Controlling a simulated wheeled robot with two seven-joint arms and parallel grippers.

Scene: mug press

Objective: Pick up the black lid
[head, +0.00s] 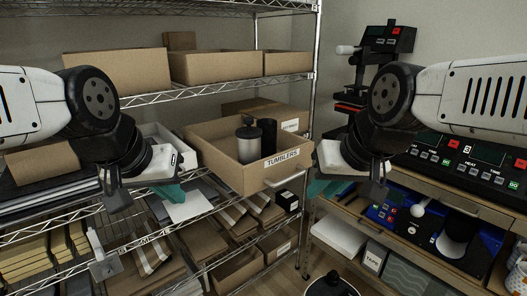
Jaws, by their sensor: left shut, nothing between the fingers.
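A grey tumbler (248,144) with a dark top and a small knob stands in the cardboard box labelled TUMBLERS (226,170). A black cylinder (267,134) stands beside it; I cannot tell which black part is the lid. A round black thing with a small knob (332,285) is cut off at the bottom edge, and I cannot tell what it is. My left gripper (169,191) is shut and empty, left of the box. My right gripper (322,188) is right of the box, its fingers partly hidden, so its opening is unclear.
The wire shelf (135,101) holds several cardboard boxes (116,68) above and flat packages (200,240) below. A wooden cart (447,197) with press machines (470,160) stands at right. Free air lies between my arms before the box.

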